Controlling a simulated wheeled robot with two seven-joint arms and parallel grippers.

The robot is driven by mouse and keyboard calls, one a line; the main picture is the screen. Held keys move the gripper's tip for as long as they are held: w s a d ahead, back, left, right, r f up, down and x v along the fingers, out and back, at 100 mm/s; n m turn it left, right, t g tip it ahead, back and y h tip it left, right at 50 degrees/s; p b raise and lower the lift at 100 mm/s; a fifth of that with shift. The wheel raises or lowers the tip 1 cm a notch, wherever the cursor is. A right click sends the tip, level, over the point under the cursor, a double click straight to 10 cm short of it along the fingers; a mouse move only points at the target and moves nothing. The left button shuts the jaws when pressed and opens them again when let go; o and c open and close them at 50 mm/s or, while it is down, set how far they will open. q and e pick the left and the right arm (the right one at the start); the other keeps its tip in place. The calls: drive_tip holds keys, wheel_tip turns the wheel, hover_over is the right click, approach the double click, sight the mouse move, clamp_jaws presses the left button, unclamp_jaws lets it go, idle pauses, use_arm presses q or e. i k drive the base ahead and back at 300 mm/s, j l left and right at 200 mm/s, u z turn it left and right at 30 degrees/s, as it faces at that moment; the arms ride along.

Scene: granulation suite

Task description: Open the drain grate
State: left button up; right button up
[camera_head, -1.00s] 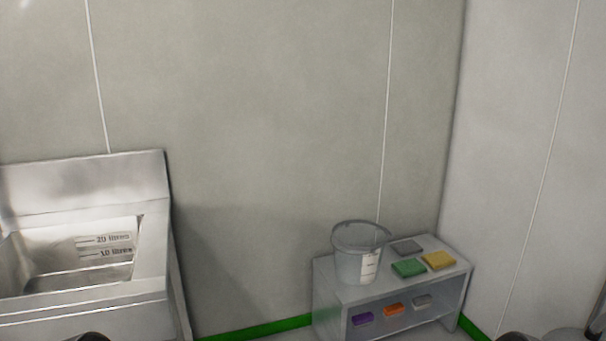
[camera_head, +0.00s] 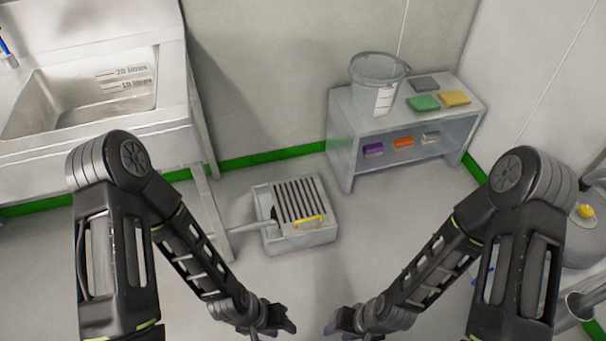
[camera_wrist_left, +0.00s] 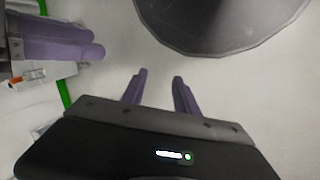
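The drain grate (camera_head: 291,199), dark slats with a yellow handle (camera_head: 309,222) at its near side, lies flat on top of a grey drain box (camera_head: 300,241) on the floor, centre of the head view. My left gripper (camera_head: 286,329) is at the bottom middle, nearer than the box and apart from it. In the left wrist view its two purple fingers (camera_wrist_left: 160,88) stand apart with nothing between them. My right gripper (camera_head: 331,330) is just right of it. Its purple fingers (camera_wrist_left: 70,40) also show at the wrist view's left edge, overlapping, so their gap is unclear.
A steel sink (camera_head: 85,95) stands left, with a pipe (camera_head: 250,229) running to the box. A low shelf (camera_head: 350,150) behind right holds a clear bucket (camera_head: 377,85) and several coloured blocks. Grey equipment (camera_head: 585,240) stands at the right edge. Floor around the box's right side is clear.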

sight(302, 206)
drive_tip(key=i+z, duration=0.4)
drive_tip(key=i+j+z, duration=0.25)
drive_tip(key=z, duration=0.15)
drive_tip(key=i+j+z, duration=0.4)
drive_tip(key=l, duration=0.1)
